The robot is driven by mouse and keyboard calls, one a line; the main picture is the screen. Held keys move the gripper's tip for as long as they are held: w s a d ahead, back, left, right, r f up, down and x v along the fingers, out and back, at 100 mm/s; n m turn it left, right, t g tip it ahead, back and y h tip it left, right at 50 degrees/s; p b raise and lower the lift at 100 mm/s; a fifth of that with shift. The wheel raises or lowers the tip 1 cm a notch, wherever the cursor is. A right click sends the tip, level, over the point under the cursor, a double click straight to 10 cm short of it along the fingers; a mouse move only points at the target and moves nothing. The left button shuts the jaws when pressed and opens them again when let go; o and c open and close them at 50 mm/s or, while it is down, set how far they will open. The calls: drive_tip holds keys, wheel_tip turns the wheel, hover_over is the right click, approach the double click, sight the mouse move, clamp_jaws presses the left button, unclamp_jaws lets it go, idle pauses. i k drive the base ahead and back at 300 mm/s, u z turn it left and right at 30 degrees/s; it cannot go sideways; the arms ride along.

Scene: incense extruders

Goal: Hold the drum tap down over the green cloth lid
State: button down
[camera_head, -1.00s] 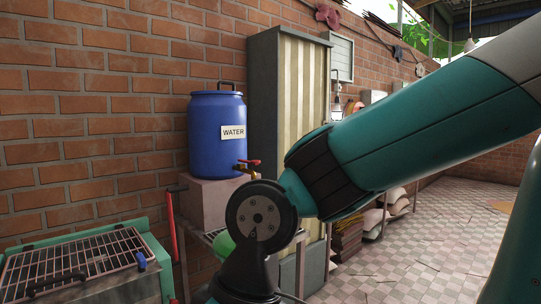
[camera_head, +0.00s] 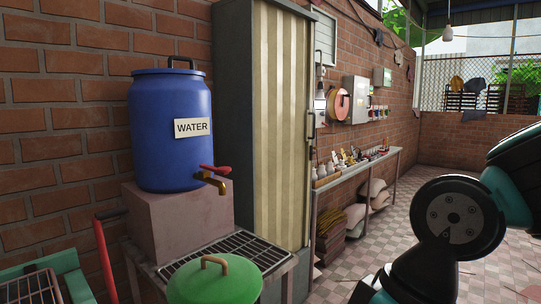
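The blue water drum (camera_head: 170,125) stands on a pale block at the left, with a white WATER label on its side. Its brass tap (camera_head: 212,181) sticks out to the right at the drum's lower edge and has a red handle (camera_head: 214,169). The green lid (camera_head: 216,282) with a tan loop handle is below the tap, at the bottom edge of the picture; its lower part is cut off. My arm enters at the right, and my gripper is not in view.
The block (camera_head: 180,222) rests on a stand with a dark grate (camera_head: 238,250). A tall striped cabinet (camera_head: 283,125) is just behind. A red-handled tool (camera_head: 105,258) leans at the left. A long shelf (camera_head: 355,172) with small items lines the wall. Checkered floor is open at the right.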

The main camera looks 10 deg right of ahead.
sight(225, 170)
drive_tip(key=z, duration=0.3)
drive_tip(key=i, duration=0.8)
drive_tip(key=u, duration=0.55)
drive_tip(key=i, duration=0.55)
drive_tip(key=u, duration=0.4)
